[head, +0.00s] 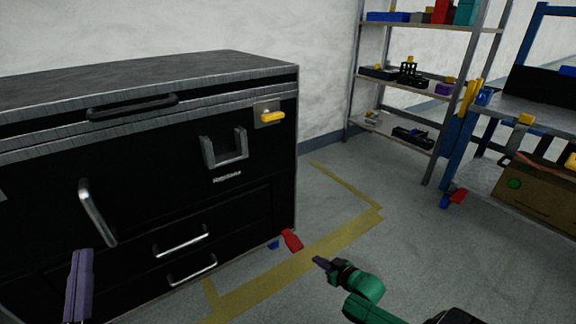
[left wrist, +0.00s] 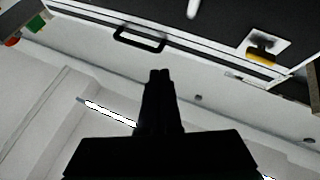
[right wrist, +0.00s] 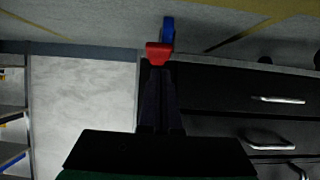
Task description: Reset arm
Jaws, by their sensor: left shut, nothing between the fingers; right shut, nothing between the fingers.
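My left gripper (head: 78,256), with purple fingers, points up at the lower left of the head view, in front of the black cabinet (head: 130,190). It is shut and empty; its dark fingers also show in the left wrist view (left wrist: 159,74). My right gripper (head: 320,261), on a green wrist, is low in the middle of the head view, right of the cabinet's lower corner. It is shut with nothing in it, and its fingers also show in the right wrist view (right wrist: 158,72). Neither gripper is seen holding a handle.
The cabinet has a top handle (head: 132,106), silver drawer handles (head: 180,241) and a yellow latch (head: 271,117). A red caster pedal (head: 292,240) shows at its corner. A metal shelf (head: 400,84) and a blue-framed cart (head: 525,105) stand right. Yellow-marked floor lies between.

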